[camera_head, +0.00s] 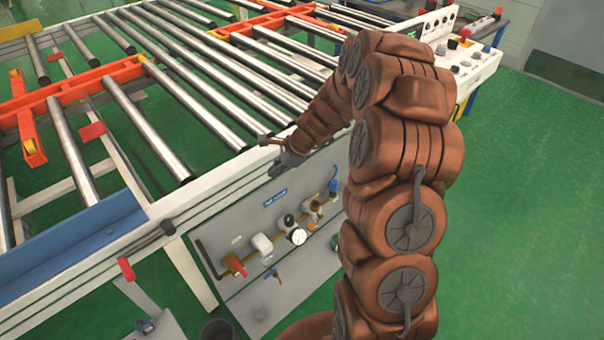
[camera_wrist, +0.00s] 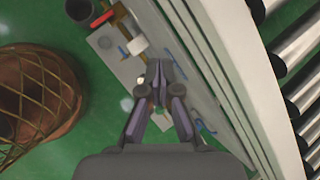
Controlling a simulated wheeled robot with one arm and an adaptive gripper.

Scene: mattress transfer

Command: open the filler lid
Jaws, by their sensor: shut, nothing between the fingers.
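My gripper (camera_wrist: 159,72) is shut and empty in the wrist view, its fingertips together in front of the lower panel. In the head view my gripper (camera_head: 279,163) is small and dark, beside the conveyor's white side rail and above the panel's row of fittings. The fittings include a round white gauge (camera_head: 298,237), a white cylindrical unit (camera_head: 262,243) and a blue-topped part (camera_head: 333,186). The white unit also shows in the wrist view (camera_wrist: 137,45). I cannot tell which part is the filler lid. My arm covers the panel's right side in the head view.
The roller conveyor's white side rail (camera_head: 235,177) runs above the grey panel (camera_head: 225,284). A red-handled valve (camera_head: 235,265) sits at the left of the fittings. A dark bin (camera_head: 217,331) stands on the floor below. Green floor (camera_head: 530,220) is open at the right.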

